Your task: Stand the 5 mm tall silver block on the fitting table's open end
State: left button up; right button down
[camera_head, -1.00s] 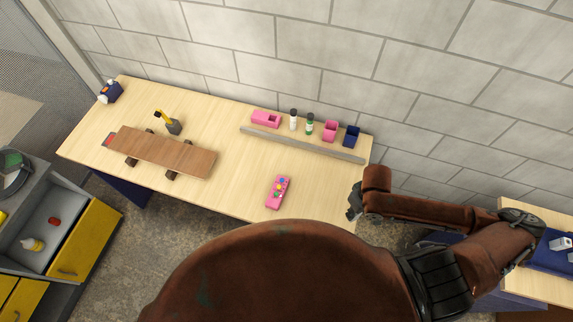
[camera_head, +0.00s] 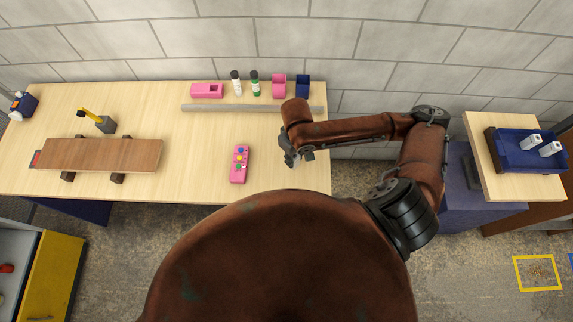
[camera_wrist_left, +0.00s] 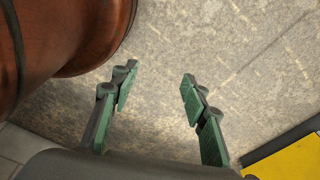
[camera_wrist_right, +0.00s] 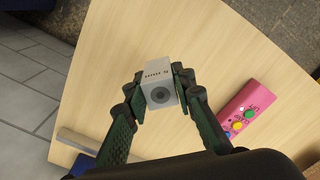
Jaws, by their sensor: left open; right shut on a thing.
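A silver block (camera_wrist_right: 160,84) with small dark print and a round dark mark is in the right wrist view. My right gripper (camera_wrist_right: 161,96) is shut on it, one finger on each side. In the head view my right gripper (camera_head: 290,157) is over the right end of the fitting table (camera_head: 205,180), and its fingers mostly hide the block. Pale bare tabletop shows around the block; I cannot tell whether it touches. My left gripper (camera_wrist_left: 158,88) is open and empty above the concrete floor in the left wrist view; it does not show in the head view.
A pink part with coloured buttons (camera_head: 240,164) lies left of the right gripper. A grey bar (camera_head: 235,107) runs behind, with bottles and bins beyond. A brown board (camera_head: 100,155) rests on supports at left. A blue tray (camera_head: 517,163) with two silver blocks stands on a side table.

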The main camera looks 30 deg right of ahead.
jog(key=shift+w+a+f, duration=0.4)
jog(key=shift+w+f, duration=0.05)
jog(key=shift+f, duration=0.15)
jog(key=shift+w+a+f, duration=0.35)
jog(key=shift+w+f, duration=0.1)
jog(key=shift+f, duration=0.15)
jog(key=f, duration=0.3)
jog(key=shift+w+a+f, duration=0.15)
jog(key=shift+w+f, duration=0.05)
jog(key=shift+f, duration=0.2)
pick_arm(q)
jog(key=shift+s, duration=0.7)
pick_arm(e)
jog(key=c, duration=1.6)
grip_release()
jog(key=shift+f, duration=0.1)
pick_arm(q)
jog(key=shift+r+p, duration=0.35)
jog(key=shift+p, duration=0.05)
pick_arm(e)
notch_tip(320, 180, up, 12)
jog(key=shift+r, duration=0.15)
